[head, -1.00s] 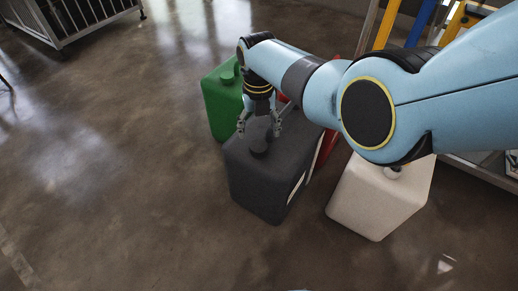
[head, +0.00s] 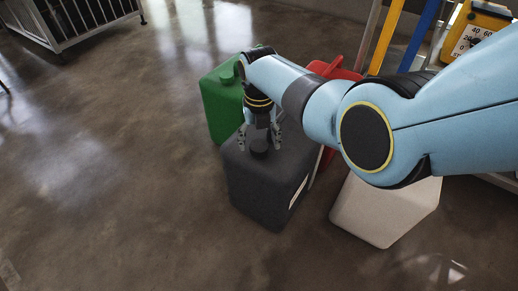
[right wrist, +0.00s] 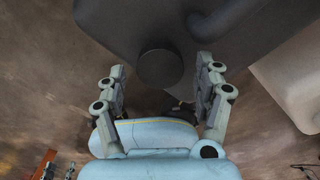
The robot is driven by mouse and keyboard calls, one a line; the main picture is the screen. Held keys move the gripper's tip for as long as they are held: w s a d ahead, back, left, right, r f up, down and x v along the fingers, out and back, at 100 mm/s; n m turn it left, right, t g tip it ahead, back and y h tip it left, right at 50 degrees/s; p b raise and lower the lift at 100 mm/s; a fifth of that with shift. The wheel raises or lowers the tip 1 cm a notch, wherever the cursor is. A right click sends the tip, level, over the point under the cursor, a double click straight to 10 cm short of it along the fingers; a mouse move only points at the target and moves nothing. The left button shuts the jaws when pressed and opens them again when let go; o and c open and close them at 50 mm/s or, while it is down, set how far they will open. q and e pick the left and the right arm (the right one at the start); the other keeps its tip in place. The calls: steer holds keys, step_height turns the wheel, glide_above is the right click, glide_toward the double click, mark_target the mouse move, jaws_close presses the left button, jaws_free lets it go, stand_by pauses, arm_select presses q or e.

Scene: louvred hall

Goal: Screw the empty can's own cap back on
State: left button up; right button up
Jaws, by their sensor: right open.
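A dark grey can (head: 262,190) stands upright on the floor, with a round dark cap (head: 259,153) on its top. My right gripper (head: 259,147) is open, pointing down, with its fingers on either side of the cap. In the right wrist view the cap (right wrist: 160,68) lies ahead of and between the two spread fingers (right wrist: 162,90), apart from both. I cannot tell whether the cap is screwed down or which can is empty. My left gripper is out of view.
A green can (head: 220,105) stands behind left of the grey one. A red can (head: 335,68) is behind, partly hidden by my arm. A white can (head: 385,212) stands to the right. A metal-framed rack (head: 70,22) is far left. Floor at left and front is clear.

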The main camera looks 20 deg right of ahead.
steer(key=shift+f+b, duration=0.65)
steer(key=shift+f, duration=0.6)
jaws_close()
